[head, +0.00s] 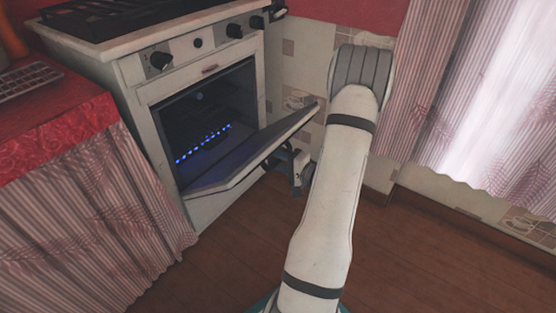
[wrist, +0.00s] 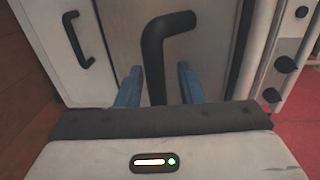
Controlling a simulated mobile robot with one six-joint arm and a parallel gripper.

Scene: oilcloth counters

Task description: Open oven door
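The white oven (head: 205,215) stands at the left in the head view. Its door (head: 255,155) is hinged at the bottom and tilted partly open, showing the dark inside with a row of blue flames. My gripper (head: 291,163) is at the outer side of the door, partly hidden by it. In the wrist view my gripper (wrist: 160,88) has its blue fingers on both sides of the black door handle (wrist: 155,60). Gaps show between the handle and the fingers, so it looks open around the bar. The handle's near end is hidden behind the palm.
A counter with red oilcloth (head: 60,115) and a striped skirt is left of the oven. A striped curtain (head: 440,75) hangs at the right. The wooden floor (head: 240,260) before the oven is clear. Another black handle (wrist: 77,40) shows in the wrist view.

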